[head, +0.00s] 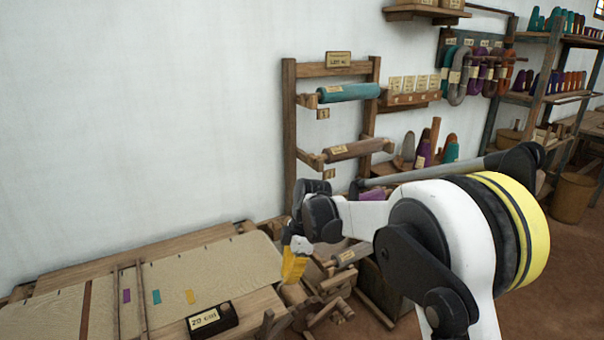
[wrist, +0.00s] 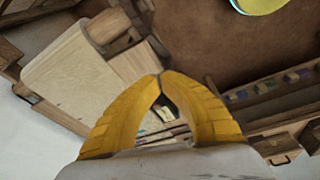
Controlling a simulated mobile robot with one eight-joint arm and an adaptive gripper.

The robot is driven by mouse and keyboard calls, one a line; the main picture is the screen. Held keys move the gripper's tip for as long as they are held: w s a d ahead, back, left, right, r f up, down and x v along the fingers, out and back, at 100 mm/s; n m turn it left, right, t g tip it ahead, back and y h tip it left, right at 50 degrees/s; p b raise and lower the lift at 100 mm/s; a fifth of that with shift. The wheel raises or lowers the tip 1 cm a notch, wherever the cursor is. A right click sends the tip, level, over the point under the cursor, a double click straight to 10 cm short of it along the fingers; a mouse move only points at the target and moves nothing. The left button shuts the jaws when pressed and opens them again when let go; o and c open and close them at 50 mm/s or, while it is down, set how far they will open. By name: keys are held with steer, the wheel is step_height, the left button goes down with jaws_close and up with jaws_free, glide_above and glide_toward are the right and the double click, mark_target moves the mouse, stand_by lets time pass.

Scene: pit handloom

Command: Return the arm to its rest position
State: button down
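My gripper (head: 294,266) shows in the head view as yellow fingers pointing down at the end of the folded white and black arm. It is in the air near the right end of the loom's cloth (head: 210,266). In the wrist view the two yellow fingers of my gripper (wrist: 160,76) meet at their tips, with nothing seen between them. The gap behind the tips shows only the background.
A wooden wall rack (head: 290,120) holds a teal roll (head: 350,92) and a brown roll (head: 358,149). A labelled black block (head: 212,319) lies on the loom. Shelves with coloured cones (head: 560,22) stand at right. My arm hides part of the floor.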

steer(key=s+d+r+m+t, duration=0.3)
steer(key=s+d+r+m, duration=0.6)
steer(key=s+d+r, duration=0.3)
steer(key=s+d+f+m+t+h+b, duration=0.1)
steer(key=s+d+m+t, duration=0.3)
steer(key=s+d+m, duration=0.8)
steer(key=s+f+h, duration=0.1)
steer(key=s, duration=0.2)
steer(key=shift+h, duration=0.4)
